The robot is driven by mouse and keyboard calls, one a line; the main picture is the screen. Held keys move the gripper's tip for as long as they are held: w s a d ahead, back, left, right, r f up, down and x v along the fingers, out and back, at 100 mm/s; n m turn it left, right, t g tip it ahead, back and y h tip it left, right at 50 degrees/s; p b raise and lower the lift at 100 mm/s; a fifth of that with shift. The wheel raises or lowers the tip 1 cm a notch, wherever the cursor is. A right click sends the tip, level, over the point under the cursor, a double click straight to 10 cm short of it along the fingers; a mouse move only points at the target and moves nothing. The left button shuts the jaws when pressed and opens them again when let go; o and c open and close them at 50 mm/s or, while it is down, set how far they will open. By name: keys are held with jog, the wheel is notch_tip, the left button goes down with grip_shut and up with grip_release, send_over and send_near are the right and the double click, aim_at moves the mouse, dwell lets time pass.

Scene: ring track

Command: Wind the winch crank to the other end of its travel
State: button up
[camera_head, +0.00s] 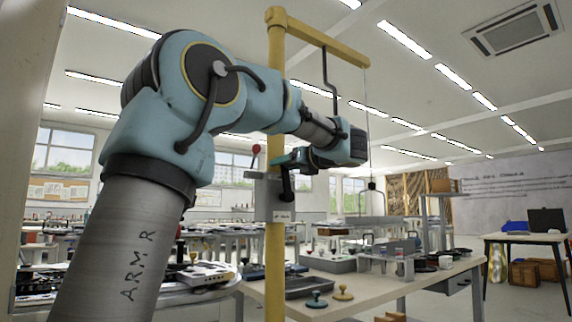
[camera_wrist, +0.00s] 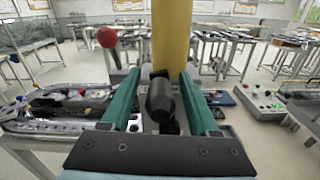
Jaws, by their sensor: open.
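The winch box (camera_head: 275,200) is a grey housing on a yellow post (camera_head: 276,90). A black crank handle (camera_wrist: 160,97) shows in the wrist view, in front of the post; a dark part of it also seems to show beside the box in the head view (camera_head: 287,186). My gripper (camera_wrist: 158,75) is open, with one teal finger on each side of the black handle and gaps visible. In the head view my gripper (camera_head: 280,160) is just above the box. A red ball knob (camera_wrist: 107,37) on a lever stands left of the fingers. Contact with the handle cannot be told.
A yellow boom (camera_head: 320,37) tops the post, and a thin cable drops from it to a small dark load (camera_head: 372,186). A workbench (camera_head: 350,287) with trays and stamps lies around the post. A control panel (camera_wrist: 260,103) is at right in the wrist view.

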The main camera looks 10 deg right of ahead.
jog(key=shift+c, duration=0.3)
grip_shut()
dwell(1.1)
